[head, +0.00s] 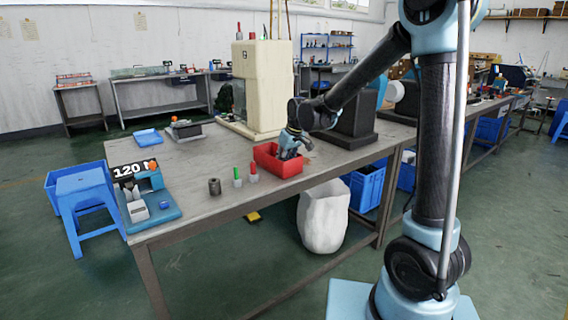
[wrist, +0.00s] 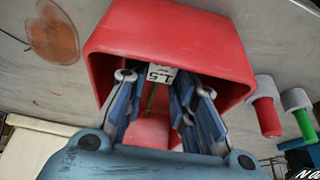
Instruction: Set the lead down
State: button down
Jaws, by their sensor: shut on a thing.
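A red bin (head: 283,168) stands near the front edge of the table, and its wall also shows in the wrist view (wrist: 205,38). My gripper (head: 289,154) reaches down into it. In the wrist view my gripper (wrist: 152,108) has its two blue fingers inside the bin, shut on the lead (wrist: 148,131). Whether the lead touches the bin floor cannot be told. In the head view the lead is hidden.
A red-topped piece (head: 253,173) and a green-topped piece (head: 237,178) stand left of the bin, beside a dark cylinder (head: 214,187). A blue device labelled 120 N (head: 152,200) is at the left end. A cream machine (head: 262,85) stands behind. A white sack (head: 324,216) is on the floor.

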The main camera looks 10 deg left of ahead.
jog(key=shift+f, duration=0.1)
jog(key=c, duration=1.3)
grip_release()
jog(key=shift+c, duration=0.2)
jog(key=v, duration=1.2)
jog(key=shift+d, duration=0.15)
jog(key=s+d+f+m+h, duration=0.1)
jog(key=s+d+m, duration=0.15)
jog(key=d, duration=0.55)
jog(key=s+d+f+m, duration=0.1)
jog(key=s+d, duration=0.3)
jog(key=d, duration=0.5)
jog(key=s+d+f+m+h, duration=0.15)
jog(key=s+d, duration=0.25)
jog(key=d, duration=0.4)
jog(key=s+d+f+m, duration=0.5)
jog(key=s+d+f, duration=0.6)
jog(key=s+d, duration=0.2)
jog(key=shift+s+f+g+h, duration=0.3)
jog(key=shift+s+h, duration=0.15)
jog(key=shift+s, duration=0.6)
